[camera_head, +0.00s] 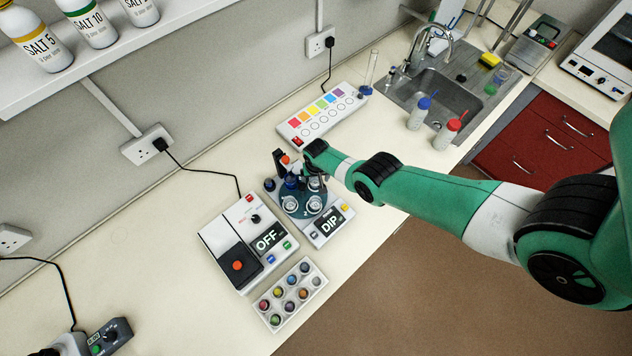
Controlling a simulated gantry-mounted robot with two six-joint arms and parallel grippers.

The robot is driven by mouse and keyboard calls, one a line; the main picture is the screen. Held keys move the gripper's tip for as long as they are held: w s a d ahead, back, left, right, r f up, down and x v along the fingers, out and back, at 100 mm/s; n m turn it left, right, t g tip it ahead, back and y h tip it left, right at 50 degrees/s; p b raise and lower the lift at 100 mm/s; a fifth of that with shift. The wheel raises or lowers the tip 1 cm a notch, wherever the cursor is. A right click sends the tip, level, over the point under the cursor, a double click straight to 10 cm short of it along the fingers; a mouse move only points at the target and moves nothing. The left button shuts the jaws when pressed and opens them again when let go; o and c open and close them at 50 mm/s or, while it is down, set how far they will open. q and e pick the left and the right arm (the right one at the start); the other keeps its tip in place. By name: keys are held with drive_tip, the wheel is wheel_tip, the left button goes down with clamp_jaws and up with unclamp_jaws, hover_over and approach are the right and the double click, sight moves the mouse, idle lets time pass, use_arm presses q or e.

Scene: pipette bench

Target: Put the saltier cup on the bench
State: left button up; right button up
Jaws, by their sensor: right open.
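Small clear cups (290,205) sit in the round dark-blue turntable (301,212) of a white device whose screen reads "DIP" (330,221). One cup (314,205) is at the turntable's front right, and another (314,184) is partly hidden at the back right. I cannot tell from this view which is saltier. My right gripper (318,178) is over the back right of the turntable, close to the cup there. It is open; I cannot tell whether its fingers are around that cup. My left gripper is out of view.
Left of the turntable stands a white device reading "OFF" (268,239). A tray of coloured vials (290,294) is in front, and a colour-chart panel (322,116) behind. Two bottles (420,113) stand near the sink (455,90). Bare bench (170,270) lies to the left.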

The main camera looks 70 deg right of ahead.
drive_tip(key=shift+w+f, duration=0.1)
drive_tip(key=shift+f, duration=0.1)
clamp_jaws()
idle(0.3)
